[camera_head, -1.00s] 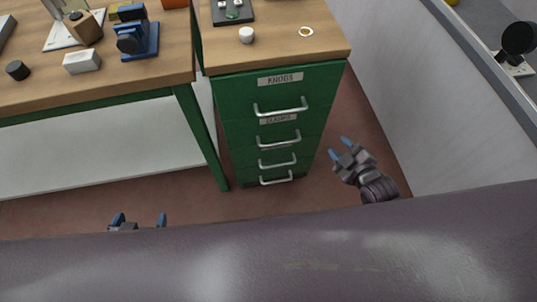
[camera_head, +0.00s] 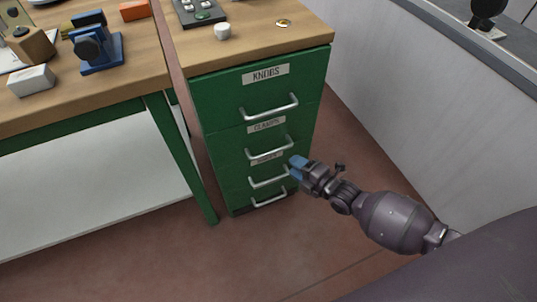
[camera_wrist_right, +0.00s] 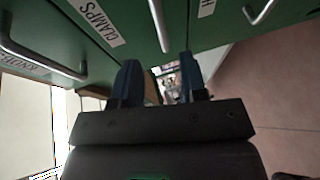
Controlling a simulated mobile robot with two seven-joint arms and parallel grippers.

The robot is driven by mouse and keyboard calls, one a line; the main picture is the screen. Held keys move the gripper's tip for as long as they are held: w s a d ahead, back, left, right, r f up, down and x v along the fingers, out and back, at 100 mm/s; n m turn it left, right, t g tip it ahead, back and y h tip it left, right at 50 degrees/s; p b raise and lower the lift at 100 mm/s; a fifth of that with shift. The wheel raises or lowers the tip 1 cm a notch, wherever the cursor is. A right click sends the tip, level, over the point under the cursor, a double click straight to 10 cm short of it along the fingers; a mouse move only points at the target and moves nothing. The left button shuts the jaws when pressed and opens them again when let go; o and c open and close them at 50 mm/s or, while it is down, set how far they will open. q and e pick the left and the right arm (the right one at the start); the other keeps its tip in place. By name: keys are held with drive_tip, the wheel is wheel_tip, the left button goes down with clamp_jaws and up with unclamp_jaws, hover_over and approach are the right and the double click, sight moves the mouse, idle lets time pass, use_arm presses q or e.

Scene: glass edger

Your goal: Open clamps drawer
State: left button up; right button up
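The clamps drawer (camera_head: 237,143) is the second from the top in the green cabinet, and its front looks flush with the others. Its silver bar handle (camera_head: 268,153) also shows in the right wrist view (camera_wrist_right: 158,24). My right gripper (camera_head: 296,164) is at the right end of this handle, close to the cabinet front. In the right wrist view its two blue fingers are apart, with the handle appearing between their tips. I cannot tell whether they touch it. My left gripper is out of view.
The knobs drawer (camera_head: 220,96) is above, with its own handle (camera_head: 269,108). Two lower handles (camera_head: 268,183) (camera_head: 269,201) are close below. A wooden table (camera_head: 100,98) stands left. A pale wall (camera_head: 400,120) is at the right, with open floor (camera_head: 340,150) between.

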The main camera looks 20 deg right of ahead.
sight(272, 151)
drive_tip(key=shift+b+x, duration=1.25)
drive_tip(key=shift+x, duration=3.8)
clamp_jaws()
